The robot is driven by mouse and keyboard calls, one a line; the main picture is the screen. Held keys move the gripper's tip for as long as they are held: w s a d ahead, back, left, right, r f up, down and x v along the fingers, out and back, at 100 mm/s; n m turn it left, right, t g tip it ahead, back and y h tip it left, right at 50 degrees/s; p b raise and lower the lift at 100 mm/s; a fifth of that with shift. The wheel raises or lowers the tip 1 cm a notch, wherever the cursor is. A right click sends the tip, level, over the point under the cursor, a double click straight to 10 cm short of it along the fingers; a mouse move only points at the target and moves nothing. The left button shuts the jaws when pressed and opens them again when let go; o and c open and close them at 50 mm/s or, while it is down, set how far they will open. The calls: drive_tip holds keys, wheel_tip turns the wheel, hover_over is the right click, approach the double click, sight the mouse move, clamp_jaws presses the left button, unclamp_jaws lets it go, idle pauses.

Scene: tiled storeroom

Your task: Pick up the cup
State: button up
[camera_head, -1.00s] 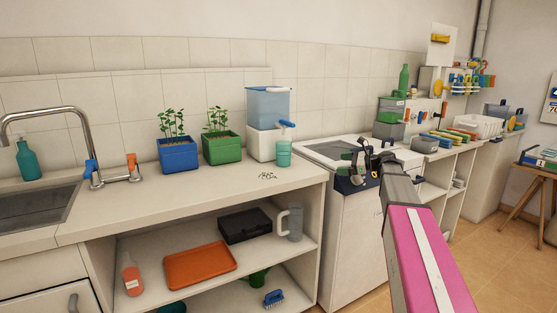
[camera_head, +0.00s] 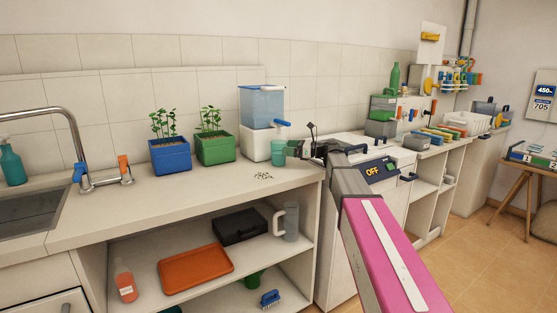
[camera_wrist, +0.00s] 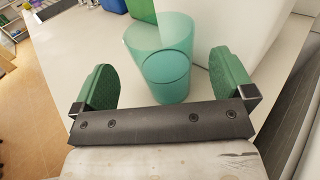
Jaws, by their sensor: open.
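The cup (camera_head: 278,152) is teal and see-through. It stands upright on the counter, beside the white base of the water dispenser and below its blue tap. In the wrist view the cup (camera_wrist: 167,80) lies in the gap between my two green finger pads, with space on both sides. My gripper (camera_head: 293,149) is open and just right of the cup in the head view, its fingers pointing toward it. I cannot tell how far the fingers reach around the cup.
The dispenser (camera_head: 262,107) with a blue tank stands close behind the cup. A green planter (camera_head: 215,149) and a blue planter (camera_head: 171,157) stand to the left. Small seeds (camera_head: 263,176) lie on the counter (camera_head: 215,190) in front. A sink (camera_head: 30,215) is at far left.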

sight(279, 147)
drive_tip(key=a, duration=0.2)
drive_tip(key=w+a, duration=0.1)
drive_tip(key=a, duration=0.2)
drive_tip(key=shift+w+f, duration=0.1)
drive_tip(key=shift+f, duration=0.1)
drive_tip(key=c, duration=1.1)
drive_tip(key=shift+c, duration=0.2)
drive_tip(key=shift+r, duration=0.15)
